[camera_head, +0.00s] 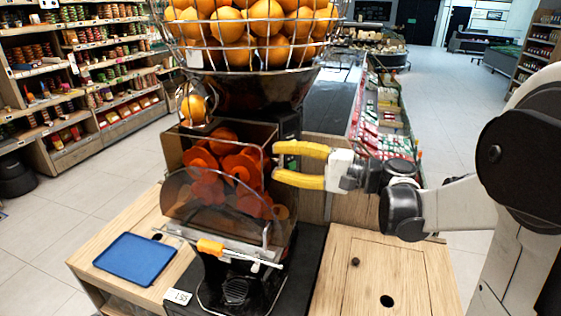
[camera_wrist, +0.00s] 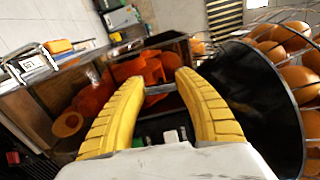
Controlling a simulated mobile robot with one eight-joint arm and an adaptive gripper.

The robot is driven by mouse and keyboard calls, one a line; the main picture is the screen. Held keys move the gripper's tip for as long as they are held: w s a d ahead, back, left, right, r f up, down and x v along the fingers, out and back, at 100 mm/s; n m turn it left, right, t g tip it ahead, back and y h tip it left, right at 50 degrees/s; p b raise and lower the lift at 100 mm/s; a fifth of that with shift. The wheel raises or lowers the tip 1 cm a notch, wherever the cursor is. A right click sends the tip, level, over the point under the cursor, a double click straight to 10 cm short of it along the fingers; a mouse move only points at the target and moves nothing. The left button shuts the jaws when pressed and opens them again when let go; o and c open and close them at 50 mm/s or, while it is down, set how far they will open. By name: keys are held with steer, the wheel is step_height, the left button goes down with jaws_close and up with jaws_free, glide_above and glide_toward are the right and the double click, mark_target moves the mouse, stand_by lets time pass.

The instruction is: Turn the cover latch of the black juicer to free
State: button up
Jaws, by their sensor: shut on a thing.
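The black juicer (camera_head: 258,92) stands in the middle of the head view, with a wire basket of oranges on top. Its clear front cover (camera_head: 185,195) lies before the orange-red pressing drums (camera_head: 205,165). My gripper (camera_head: 274,162) reaches in from the right, with its two yellow fingers at the right side of the cover. In the wrist view, a small metal latch piece (camera_wrist: 160,89) lies between the fingertips, and the gripper is shut on it with a gap between the fingers. The latch's exact turn is hard to tell.
A blue tray (camera_head: 135,259) lies on the wooden counter at the left. The wooden counter top (camera_head: 385,270) at the right is bare apart from dark holes. An orange-handled tap (camera_head: 209,247) sticks out at the juicer's front. Store shelves stand behind at the left.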

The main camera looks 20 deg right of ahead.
steer(key=shift+n, duration=0.7)
steer(key=o, duration=1.2)
steer(key=v, duration=1.2)
